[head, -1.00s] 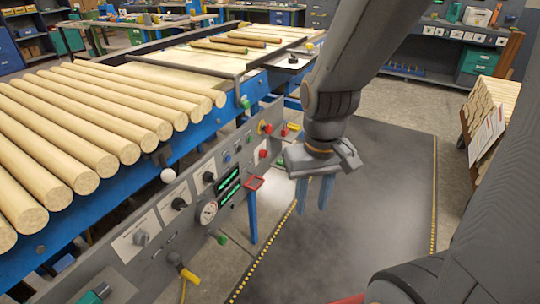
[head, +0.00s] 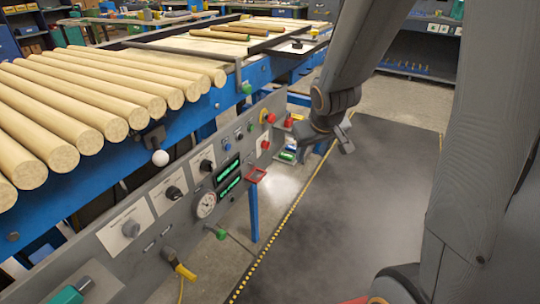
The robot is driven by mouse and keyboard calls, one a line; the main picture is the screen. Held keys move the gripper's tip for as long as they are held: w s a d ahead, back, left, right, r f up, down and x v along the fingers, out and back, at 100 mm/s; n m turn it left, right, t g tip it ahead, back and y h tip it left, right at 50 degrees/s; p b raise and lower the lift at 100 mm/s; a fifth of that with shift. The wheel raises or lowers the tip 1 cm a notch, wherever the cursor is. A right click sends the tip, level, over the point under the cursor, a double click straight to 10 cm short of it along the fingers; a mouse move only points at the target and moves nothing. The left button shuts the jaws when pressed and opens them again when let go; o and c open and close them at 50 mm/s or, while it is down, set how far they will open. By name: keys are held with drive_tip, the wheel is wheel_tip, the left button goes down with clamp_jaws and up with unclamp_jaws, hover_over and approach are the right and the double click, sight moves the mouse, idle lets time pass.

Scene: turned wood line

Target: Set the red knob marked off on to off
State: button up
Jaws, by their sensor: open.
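A red knob (head: 265,144) sits on a pale plate at the far end of the grey control panel (head: 150,262). Its off and on marks are too small to read, so I cannot tell which way it is set. A red button on a yellow base (head: 267,117) is just above it. My gripper (head: 303,146) is open, to the right of the red knob and apart from it in the picture. It is turned toward the panel, and its fingertips are hard to make out.
The panel also carries black knobs (head: 175,193), a round gauge (head: 206,205), green displays, a red frame (head: 256,175) that sticks out, and a yellow plug (head: 185,271). Wooden poles (head: 85,95) lie above on the blue rack. The dark floor mat (head: 340,230) is clear.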

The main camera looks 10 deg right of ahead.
sight(269, 145)
drive_tip(key=w+d+f+n+t+y+b, duration=0.1)
drive_tip(key=w+f+n+t+y+b, duration=0.15)
drive_tip(key=w+f+b, duration=0.6)
drive_tip(key=w+d+f+n+t+y+b, duration=0.1)
drive_tip(key=w+t+y+b, duration=0.2)
drive_tip(key=w, duration=1.1)
wheel_tip(269, 145, down, 8)
drive_tip(key=w+a+n+t+y+b, duration=0.15)
drive_tip(key=n+y+b, duration=0.25)
drive_tip(key=y+b, duration=0.55)
drive_tip(key=shift+h, duration=0.4)
drive_tip(key=b+x, duration=0.2)
drive_tip(key=x, duration=0.5)
drive_tip(key=shift+w+a+r, duration=0.1)
drive_tip(key=shift+w+a, duration=0.05)
drive_tip(key=shift+w, duration=0.05)
drive_tip(key=c, duration=1.1)
